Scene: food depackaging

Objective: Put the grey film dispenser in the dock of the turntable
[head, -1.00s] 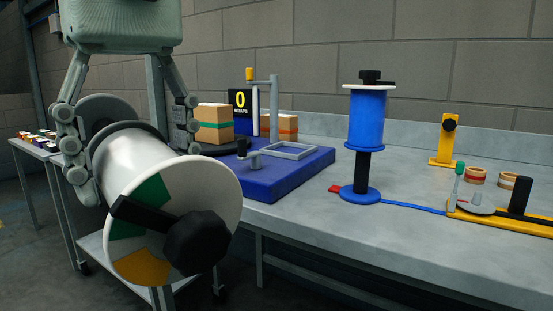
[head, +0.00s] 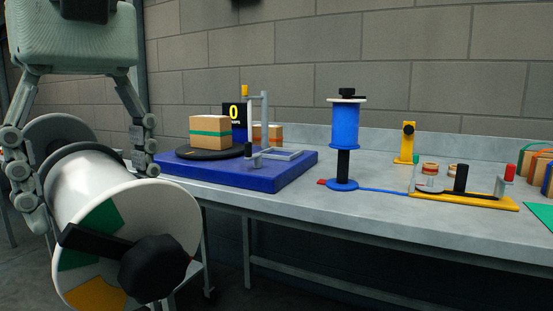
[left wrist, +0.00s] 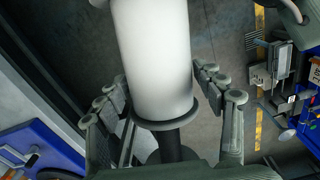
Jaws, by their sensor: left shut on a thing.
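The grey film dispenser shows in the head view as a large pale roll (head: 92,195) with a black handle and knob at its near end. It is tilted in the air at the lower left, in front of the bench. My left gripper (head: 82,165) is shut on it near its far end, with fingers on both sides. The left wrist view shows the roll (left wrist: 157,60) between the fingers (left wrist: 163,100). The turntable is a black disc (head: 190,154) on a blue base (head: 270,178), with a grey square frame (head: 290,155) beside it. My right gripper is out of view.
A green-banded box (head: 210,131) stands on the turntable. A blue film roll on a stand (head: 344,130), a yellow bracket (head: 405,142) and a yellow-based device (head: 480,203) stand further right. The bench front (head: 300,212) is clear.

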